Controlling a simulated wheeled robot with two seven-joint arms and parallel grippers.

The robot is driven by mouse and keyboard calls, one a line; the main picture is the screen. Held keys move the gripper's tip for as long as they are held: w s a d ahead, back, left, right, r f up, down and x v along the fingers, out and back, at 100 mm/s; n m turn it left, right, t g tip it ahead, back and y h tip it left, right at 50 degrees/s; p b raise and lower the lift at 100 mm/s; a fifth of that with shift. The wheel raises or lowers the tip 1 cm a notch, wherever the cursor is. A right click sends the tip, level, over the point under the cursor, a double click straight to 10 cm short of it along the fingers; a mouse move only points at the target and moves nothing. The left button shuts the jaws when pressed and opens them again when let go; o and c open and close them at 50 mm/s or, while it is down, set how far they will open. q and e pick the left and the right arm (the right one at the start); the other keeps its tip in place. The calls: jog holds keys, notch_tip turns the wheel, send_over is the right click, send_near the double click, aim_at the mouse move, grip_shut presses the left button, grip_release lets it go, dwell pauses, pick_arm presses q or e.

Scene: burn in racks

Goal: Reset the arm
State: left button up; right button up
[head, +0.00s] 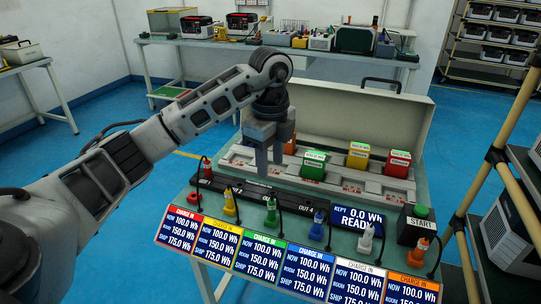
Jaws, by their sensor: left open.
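My left arm comes in from the left and reaches over the near table. Its gripper (270,160) points down above the front part of the open case (335,105), with its jaws open and nothing seen between them. It hangs behind the row of colored plugs and hides part of the case. My right gripper is not in view.
The case holds a green battery (314,166), a yellow one (358,156) and a red one (398,164). Colored plugs stand before it, above display panels (262,258). A green START button (421,212) is at right. Tan rack posts (497,155) rise close on the right.

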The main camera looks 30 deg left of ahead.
pick_arm(q)
jog(key=s+d+f+m+g+h, duration=0.1)
jog(key=s+d+f+m+h, duration=0.2)
jog(key=d, duration=0.5)
jog(key=d+f+m+h, duration=0.3)
jog(key=d+h, duration=0.1)
jog(key=d, duration=0.3)
jog(key=s+d+r+t+h, duration=0.2)
jog(key=d+h, duration=0.4)
jog(key=s+d+r+t+h, duration=0.1)
jog(key=s+d+r+h, duration=0.15)
jog(key=d+h, duration=0.4)
jog(key=w+a+f+n+t+y, duration=0.1)
jog(key=a+f+n+t+y, duration=0.2)
jog(key=n+t+y, duration=0.35)
jog(key=w+a+f+n+t+y, duration=0.1)
jog(key=a+f+n+t+y, duration=0.25)
jog(key=n+t, duration=0.6)
jog(key=s+a+f+n+g+y, duration=0.2)
jog(key=s+f+g+y, duration=0.1)
jog(key=s+f, duration=0.3)
jog(key=s+a+f+n+g+y, duration=0.3)
jog(key=s+f, duration=0.4)
jog(key=f, duration=0.4)
jog(key=shift+a+n+g, duration=0.3)
jog(key=shift+g, duration=0.6)
